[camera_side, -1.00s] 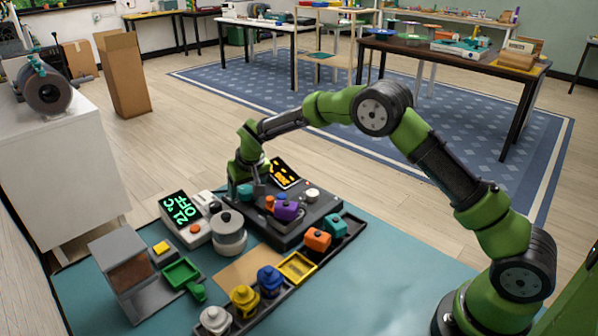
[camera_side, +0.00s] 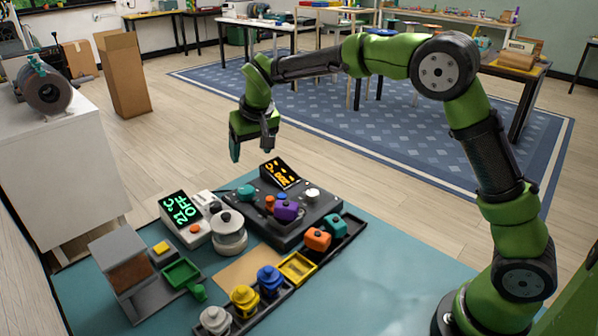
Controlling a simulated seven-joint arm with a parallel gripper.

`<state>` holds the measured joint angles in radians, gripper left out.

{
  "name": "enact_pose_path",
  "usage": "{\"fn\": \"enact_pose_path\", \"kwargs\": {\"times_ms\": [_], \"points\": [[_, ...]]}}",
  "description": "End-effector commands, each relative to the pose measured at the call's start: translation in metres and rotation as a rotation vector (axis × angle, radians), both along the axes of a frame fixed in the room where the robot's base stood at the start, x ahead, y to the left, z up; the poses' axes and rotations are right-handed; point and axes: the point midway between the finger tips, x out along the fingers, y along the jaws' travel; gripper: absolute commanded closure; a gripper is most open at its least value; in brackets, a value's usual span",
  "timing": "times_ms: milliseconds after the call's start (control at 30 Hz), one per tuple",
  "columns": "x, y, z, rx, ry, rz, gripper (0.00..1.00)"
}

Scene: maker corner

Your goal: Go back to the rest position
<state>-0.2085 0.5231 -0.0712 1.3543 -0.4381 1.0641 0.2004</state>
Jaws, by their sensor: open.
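My gripper (camera_side: 252,151) is raised in the air above the far side of the teal work mat (camera_side: 385,285), with its fingers pointing down. Its fingers are apart and nothing shows between them. Below it is a dark grey machine (camera_side: 290,228) with a tilted display in orange digits (camera_side: 280,173). Coloured knobs or blocks sit on that machine, among them a purple one (camera_side: 286,210), a teal one (camera_side: 246,192) and a white one (camera_side: 312,194). My gripper is clear of all of them.
A dark tray (camera_side: 352,226) holds orange and teal blocks. Yellow, blue and white pots (camera_side: 243,300) stand in front. The mat's right side is clear.

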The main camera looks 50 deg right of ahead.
Motion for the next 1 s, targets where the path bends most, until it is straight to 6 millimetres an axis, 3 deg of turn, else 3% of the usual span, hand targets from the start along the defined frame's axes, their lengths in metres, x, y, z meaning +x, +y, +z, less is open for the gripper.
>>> {"fn": "enact_pose_path", "kwargs": {"times_ms": [467,567,633,767,1000], "points": [[-0.004,0.001,0.009,-0.001,0.000,0.003,0.27],[-0.010,0.003,-0.002,0.005,0.024,0.022,0.27],[-0.023,0.005,-0.009,0.019,0.048,0.035,0.27],[-0.066,0.002,0.001,0.076,0.062,0.047,0.27],[-0.166,-0.008,0.033,0.191,0.018,0.043,0.27]]}}
